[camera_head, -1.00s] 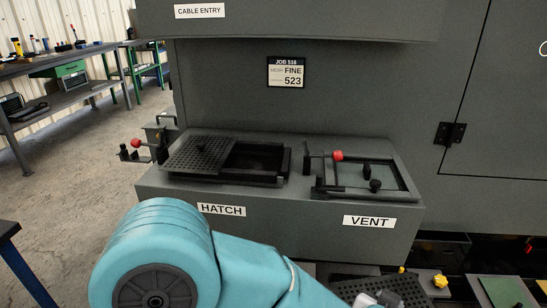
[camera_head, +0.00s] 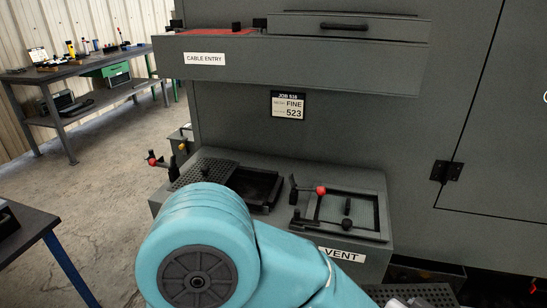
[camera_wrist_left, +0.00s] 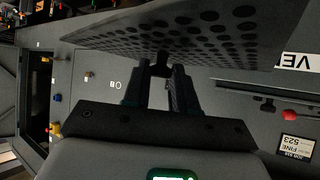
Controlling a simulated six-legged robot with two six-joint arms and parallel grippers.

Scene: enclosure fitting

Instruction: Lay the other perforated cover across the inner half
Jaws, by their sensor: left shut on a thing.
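The perforated cover (camera_wrist_left: 205,38) in my grip is a dark plate with round holes, spanning the top of the left wrist view. My left gripper (camera_wrist_left: 160,72) is shut on a small knob on its underside-facing side in that picture. The held cover also shows at the bottom right of the head view (camera_head: 425,291), partly cut off. The first perforated cover (camera_head: 205,162) lies over the left half of the hatch frame. The right half of the hatch opening (camera_head: 258,184) is uncovered and dark. My teal arm hides the HATCH label and the hatch's front. My right gripper is out of view.
The vent frame (camera_head: 374,230) stands right of the hatch, with a clamp with a red knob (camera_head: 321,190). Another red-knobbed clamp (camera_head: 152,160) sits left of the hatch. The cable entry box (camera_head: 350,62) overhangs above. The sign (camera_head: 288,105) reads FINE 523.

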